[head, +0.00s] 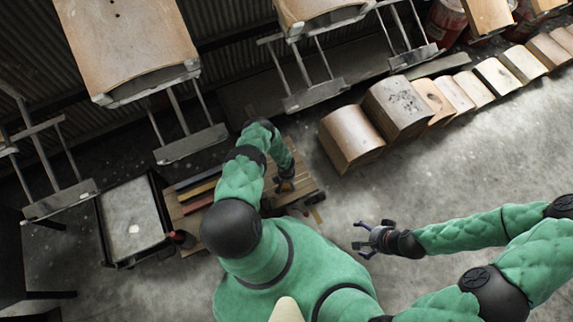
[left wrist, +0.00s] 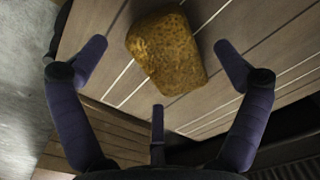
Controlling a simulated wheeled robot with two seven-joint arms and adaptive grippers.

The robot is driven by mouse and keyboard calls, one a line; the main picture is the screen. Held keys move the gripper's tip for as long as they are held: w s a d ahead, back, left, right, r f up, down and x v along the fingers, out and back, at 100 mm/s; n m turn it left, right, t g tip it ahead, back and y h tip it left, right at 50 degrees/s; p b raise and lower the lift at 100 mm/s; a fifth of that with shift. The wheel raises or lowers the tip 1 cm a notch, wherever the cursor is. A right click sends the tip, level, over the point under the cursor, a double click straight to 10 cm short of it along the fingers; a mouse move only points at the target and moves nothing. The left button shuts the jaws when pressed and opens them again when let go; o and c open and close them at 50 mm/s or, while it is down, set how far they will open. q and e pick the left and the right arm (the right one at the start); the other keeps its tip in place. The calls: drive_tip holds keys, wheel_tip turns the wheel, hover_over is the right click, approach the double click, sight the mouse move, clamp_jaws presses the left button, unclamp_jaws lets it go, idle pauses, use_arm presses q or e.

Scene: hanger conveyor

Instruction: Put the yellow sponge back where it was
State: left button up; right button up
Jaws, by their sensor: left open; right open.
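The yellow sponge (left wrist: 167,53), brownish-yellow and speckled, lies on a slatted wooden surface (left wrist: 225,30) in the left wrist view. My left gripper (left wrist: 158,72) is open above it, its dark fingers spread to either side and one below in the picture. No finger visibly grips the sponge. In the head view my left gripper (head: 286,184) is over the wooden platform (head: 305,188), and my arm hides part of that platform. I cannot make out the sponge clearly there. My right gripper (head: 369,239) is open and empty above the concrete floor, right of the platform.
A black cart with a grey top (head: 130,205) stands left of the platform. Coloured strips (head: 197,187) lie on the platform's left part. Curved wooden seats (head: 350,138) line the floor at upper right. Large hanging chairs (head: 130,45) are along the top.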

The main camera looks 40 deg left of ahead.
use_arm(q)
wheel_tip(320, 180, up, 11)
drive_tip(key=p, duration=0.7)
drive_tip(key=s+d+r+m+h, duration=0.25)
drive_tip(key=d+r+h, duration=0.25)
drive_tip(key=d+r, duration=1.35)
drive_tip(key=s+d+r+m, duration=0.1)
drive_tip(key=s+r, duration=0.3)
drive_tip(key=r, duration=0.3)
drive_tip(key=s+d+r+m+y, duration=0.1)
drive_tip(key=s+r, duration=0.3)
drive_tip(key=r, duration=0.4)
drive_tip(key=shift+s+d+r+m, duration=0.3)
drive_tip(key=shift+d+m, duration=0.25)
drive_tip(key=shift+d, duration=0.25)
